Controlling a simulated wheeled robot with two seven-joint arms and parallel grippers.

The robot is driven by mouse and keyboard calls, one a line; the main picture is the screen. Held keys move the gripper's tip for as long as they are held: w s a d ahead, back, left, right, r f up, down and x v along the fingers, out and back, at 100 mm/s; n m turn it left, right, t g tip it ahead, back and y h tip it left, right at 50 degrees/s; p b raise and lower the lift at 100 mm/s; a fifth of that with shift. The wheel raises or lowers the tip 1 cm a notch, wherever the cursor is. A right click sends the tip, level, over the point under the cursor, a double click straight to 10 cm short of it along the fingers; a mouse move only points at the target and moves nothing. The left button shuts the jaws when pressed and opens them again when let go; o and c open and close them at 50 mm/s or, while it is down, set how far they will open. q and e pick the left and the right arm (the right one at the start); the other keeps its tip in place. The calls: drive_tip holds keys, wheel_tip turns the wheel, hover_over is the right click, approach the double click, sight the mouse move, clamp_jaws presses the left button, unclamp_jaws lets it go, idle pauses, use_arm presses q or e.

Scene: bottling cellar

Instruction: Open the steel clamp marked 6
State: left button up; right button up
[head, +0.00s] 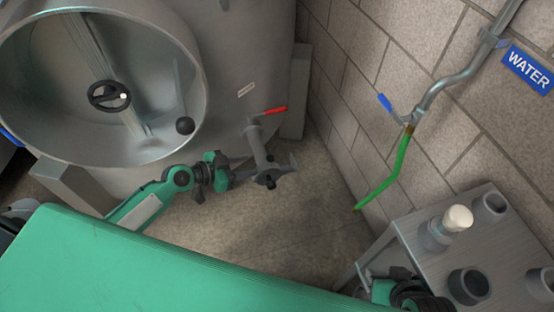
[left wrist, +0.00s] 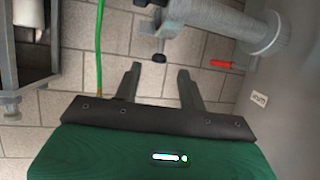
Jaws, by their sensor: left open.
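A grey steel outlet pipe (head: 258,148) comes off the tank, and a steel clamp (head: 268,178) sits around its lower end. In the left wrist view the clamp (left wrist: 160,28) shows at the top, with a small dark knob hanging below it. No number 6 is legible on it. My left gripper (head: 240,174) is just left of the clamp; in the left wrist view its fingers (left wrist: 159,72) are spread, with nothing between them, and appear short of the clamp. My right gripper (head: 398,286) shows only in part beside the steel cart; its jaws cannot be made out.
The tank (head: 226,60) has a red valve handle (head: 267,112) just above the clamp. A green hose (head: 400,160) hangs from the water pipe on the brick wall. The steel cart (head: 430,270) stands bottom right with round cups and a pale stopper (head: 458,218). Floor below the clamp is clear.

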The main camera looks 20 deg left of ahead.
sight(271, 165)
use_arm(q)
drive_tip(key=x, duration=1.1)
drive_tip(key=shift+w+f, duration=0.1)
clamp_jaws()
